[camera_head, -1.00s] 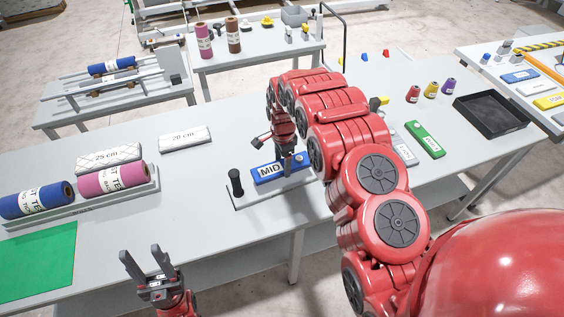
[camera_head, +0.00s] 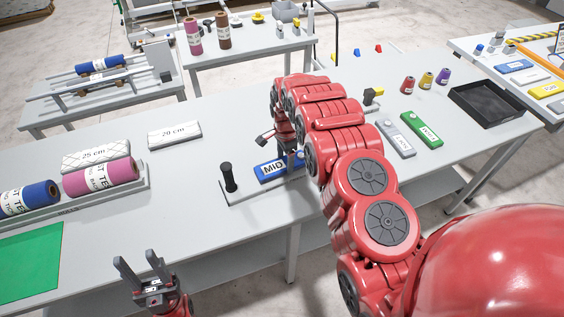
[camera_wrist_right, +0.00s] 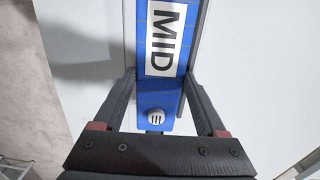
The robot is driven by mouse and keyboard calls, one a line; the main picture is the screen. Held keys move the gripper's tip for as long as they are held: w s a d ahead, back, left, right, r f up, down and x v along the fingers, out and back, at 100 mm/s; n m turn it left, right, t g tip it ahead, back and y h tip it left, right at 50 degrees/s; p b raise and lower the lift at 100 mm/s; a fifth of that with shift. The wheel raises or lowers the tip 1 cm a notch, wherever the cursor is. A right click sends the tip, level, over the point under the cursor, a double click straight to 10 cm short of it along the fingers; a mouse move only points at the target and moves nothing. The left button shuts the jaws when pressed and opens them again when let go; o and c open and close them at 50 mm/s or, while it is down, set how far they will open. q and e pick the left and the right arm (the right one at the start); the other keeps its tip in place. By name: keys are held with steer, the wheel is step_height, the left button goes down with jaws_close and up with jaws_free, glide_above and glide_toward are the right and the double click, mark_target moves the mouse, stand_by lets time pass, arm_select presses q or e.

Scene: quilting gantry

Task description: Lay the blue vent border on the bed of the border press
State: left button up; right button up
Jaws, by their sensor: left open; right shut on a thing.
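The blue vent border (camera_head: 272,170), with a white MID label, lies level over the grey bed of the border press (camera_head: 238,196), behind the bed's front edge. Whether it touches the bed I cannot tell. A black post (camera_head: 228,178) stands at the bed's left end. My right gripper (camera_wrist_right: 160,80) is shut on the border, one finger along each side, near the end with a round vent mark. In the head view my right arm hides the border's right end and most of that gripper. My left gripper (camera_head: 143,268) is open and empty at the table's front edge.
A pink roll (camera_head: 101,177) and a blue roll (camera_head: 28,198) lie in a rack on the left, near white 25 cm (camera_head: 95,154) and 20 cm (camera_head: 175,134) blocks. Grey (camera_head: 396,138) and green (camera_head: 421,129) borders and a black tray (camera_head: 487,103) lie on the right.

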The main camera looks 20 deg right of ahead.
steer(key=shift+s+d+f, duration=0.1)
steer(key=shift+s+f, duration=0.05)
steer(key=o, duration=1.3)
steer(key=shift+w+r+b, duration=0.2)
steer(key=shift+r+b, duration=0.1)
steer(key=shift+r, duration=0.15)
step_height(320, 180, up, 6)
steer(key=shift+r+p, duration=0.1)
steer(key=shift+p, duration=0.6)
steer(key=r+p, duration=1)
steer(key=p, duration=0.1)
steer(key=shift+s+r, duration=0.2)
steer(key=shift+r, duration=0.1)
steer(key=shift+w+f, duration=0.1)
